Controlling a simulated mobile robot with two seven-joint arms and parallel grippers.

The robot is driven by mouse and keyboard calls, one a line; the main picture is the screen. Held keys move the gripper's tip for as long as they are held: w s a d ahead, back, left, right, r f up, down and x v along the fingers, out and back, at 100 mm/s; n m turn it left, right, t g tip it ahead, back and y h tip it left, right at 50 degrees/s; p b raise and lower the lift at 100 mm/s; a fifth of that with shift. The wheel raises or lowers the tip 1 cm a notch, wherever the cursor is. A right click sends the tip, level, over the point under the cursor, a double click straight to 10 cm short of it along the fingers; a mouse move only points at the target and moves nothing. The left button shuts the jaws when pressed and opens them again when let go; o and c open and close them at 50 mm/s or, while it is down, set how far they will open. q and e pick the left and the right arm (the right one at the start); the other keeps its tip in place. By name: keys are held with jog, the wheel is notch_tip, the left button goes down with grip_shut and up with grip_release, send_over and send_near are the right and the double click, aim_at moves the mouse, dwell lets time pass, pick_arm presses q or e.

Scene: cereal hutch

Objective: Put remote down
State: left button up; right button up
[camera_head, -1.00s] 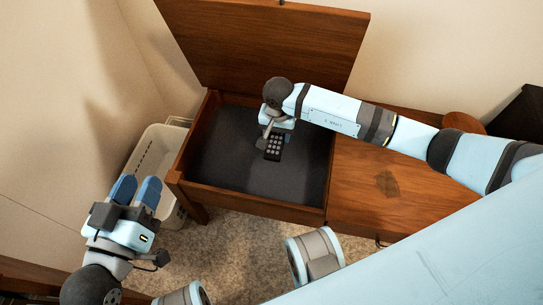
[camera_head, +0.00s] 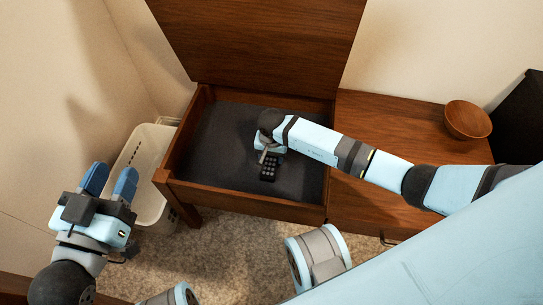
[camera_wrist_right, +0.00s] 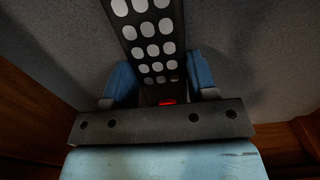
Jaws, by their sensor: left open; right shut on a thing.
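The remote (camera_head: 268,168) is black with rows of light grey buttons. In the right wrist view the remote (camera_wrist_right: 150,35) sits between the two blue fingers, with a red button near its gripped end. My right gripper (camera_wrist_right: 160,85) is shut on it. In the head view my right gripper (camera_head: 268,155) is inside the open wooden compartment, low over its dark lining (camera_head: 220,150). I cannot tell whether the remote touches the lining. My left gripper (camera_head: 110,180) is open and empty, in front of the compartment at the left.
The compartment's wooden lid (camera_head: 260,45) stands raised at the back. A wooden bowl (camera_head: 467,119) sits on the tabletop (camera_head: 390,125) at the right. A white basket (camera_head: 150,150) stands on the floor left of the furniture. The compartment's left part is empty.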

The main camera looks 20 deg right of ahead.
jog(key=shift+f, duration=0.1)
jog(key=o, duration=1)
jog(key=shift+c, duration=0.2)
jog(key=shift+r, duration=0.5)
notch_tip(320, 180, up, 5)
jog(key=p, duration=0.2)
jog(key=shift+w+p, duration=0.1)
jog(key=shift+p, duration=0.25)
pick_arm(q)
jog(key=s+n+p, duration=0.1)
jog(key=s+d+n+g+p, duration=0.1)
jog(key=n, duration=0.1)
jog(key=shift+s+d+r+y, duration=0.1)
jog(key=shift+s+d+y, duration=0.1)
jog(key=shift+y, duration=0.1)
pick_arm(e)
notch_tip(320, 180, up, 6)
jog(key=shift+r, duration=0.2)
